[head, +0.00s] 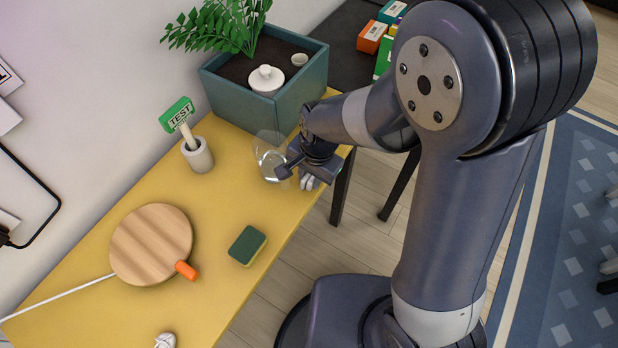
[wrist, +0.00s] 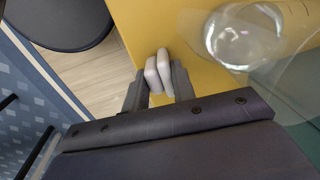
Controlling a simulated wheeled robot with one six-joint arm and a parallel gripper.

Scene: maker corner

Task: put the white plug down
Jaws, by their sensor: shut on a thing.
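The white plug (wrist: 153,74) shows in the wrist view as two pale rounded pieces between the fingers of my gripper (wrist: 158,84). In the head view, part of the white plug (head: 309,182) shows below my gripper (head: 298,172), close to the right edge of the yellow table (head: 215,245). My gripper is shut on the plug. The fingers and wrist hide part of it. I cannot tell whether the plug touches the table.
A clear glass vessel (head: 270,160) stands right beside my gripper. A teal planter (head: 245,107) is behind it. A green sponge (head: 247,246), a round wooden board (head: 150,243) and a cup with a TEST sign (head: 197,155) stand apart. Bare tabletop lies between sponge and glass.

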